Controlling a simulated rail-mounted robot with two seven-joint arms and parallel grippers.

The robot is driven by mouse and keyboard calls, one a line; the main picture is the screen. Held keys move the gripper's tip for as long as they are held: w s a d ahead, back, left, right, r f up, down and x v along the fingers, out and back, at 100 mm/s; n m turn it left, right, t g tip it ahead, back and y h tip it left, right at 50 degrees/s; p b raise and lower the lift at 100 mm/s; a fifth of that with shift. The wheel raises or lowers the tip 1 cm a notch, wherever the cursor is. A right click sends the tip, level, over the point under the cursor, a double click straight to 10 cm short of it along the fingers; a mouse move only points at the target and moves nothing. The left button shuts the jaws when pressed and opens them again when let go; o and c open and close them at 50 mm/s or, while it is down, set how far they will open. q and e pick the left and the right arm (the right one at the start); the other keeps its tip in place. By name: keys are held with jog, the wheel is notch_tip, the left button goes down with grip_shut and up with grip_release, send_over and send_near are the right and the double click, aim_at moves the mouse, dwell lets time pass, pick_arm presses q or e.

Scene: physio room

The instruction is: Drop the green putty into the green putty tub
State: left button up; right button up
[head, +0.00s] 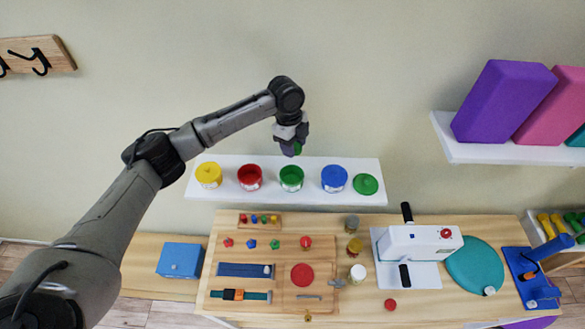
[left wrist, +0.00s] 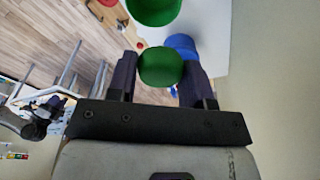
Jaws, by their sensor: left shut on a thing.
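My left gripper (head: 291,147) is shut on the green putty (head: 298,149), a rounded green lump mostly hidden by the fingers in the head view. In the left wrist view the putty (left wrist: 160,67) sits between the two dark fingertips. The green putty tub (head: 291,179) stands open and upright on the white wall shelf, between the red and blue tubs. The gripper shows just above it in the head view, with a gap between. In the left wrist view the green tub (left wrist: 152,10) lies beyond the putty, partly cut off.
Below stands a wooden table (head: 340,311) with boards, jars and a white device (head: 420,243).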

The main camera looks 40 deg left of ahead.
pick_arm(q)
jog(key=shift+a+r, duration=0.4)
jog(key=shift+a, duration=0.1)
jog(key=shift+a+f+m, duration=0.1)
jog(key=shift+m, duration=0.2)
notch_tip(320, 180, down, 6)
jog(key=b, duration=0.6)
pick_arm(e)
notch_tip(320, 180, down, 6)
jog(key=shift+a+r, duration=0.15)
pick_arm(q)
jog(key=o, duration=1)
jog(key=shift+r, duration=0.2)
jog(key=shift+a+r+b, duration=0.35)
jog(key=shift+r+b, duration=0.2)
jog(key=shift+r, duration=1.7)
jog(key=shift+a+r+b, duration=0.3)
jog(key=shift+r+b, duration=0.25)
jog(key=shift+r, duration=1.75)
jog(key=shift+a+r+b, duration=0.35)
jog(key=shift+r+b, duration=0.2)
jog(key=shift+r, duration=1.7)
pick_arm(e)
jog(key=shift+f, duration=1.45)
